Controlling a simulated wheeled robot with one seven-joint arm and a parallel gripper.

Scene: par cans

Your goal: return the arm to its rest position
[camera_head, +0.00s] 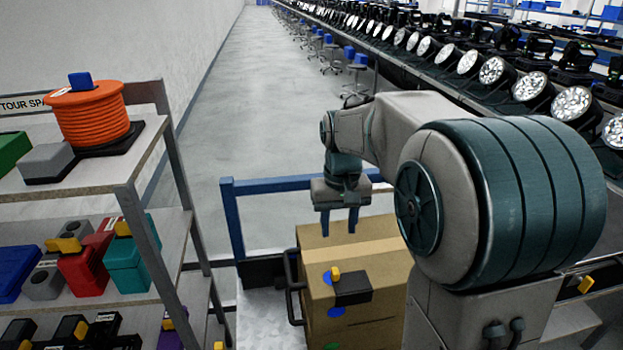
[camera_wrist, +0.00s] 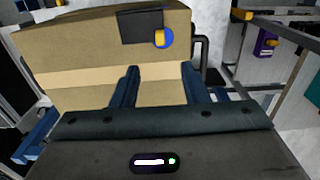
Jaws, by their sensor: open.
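My arm is raised and bent in the middle of the head view, with its grey and teal links in front. My gripper (camera_head: 339,222) points down above a cardboard box (camera_head: 375,255). Its two blue fingers are apart with nothing between them. In the wrist view the gripper (camera_wrist: 160,75) shows open fingers in front of the box (camera_wrist: 75,50). The box has a pale tape strip and a black patch with a yellow piece and a blue dot. I cannot tell how large the gap between fingertips and box is.
Left stands a shelf (camera_head: 95,175) with an orange cable coil (camera_head: 92,113) and several coloured cases. A blue-framed cart (camera_head: 236,225) is around the box. Right, a long bench carries several stage lights (camera_head: 530,87). Blue stools (camera_head: 357,62) line it. The aisle floor (camera_head: 250,110) is clear.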

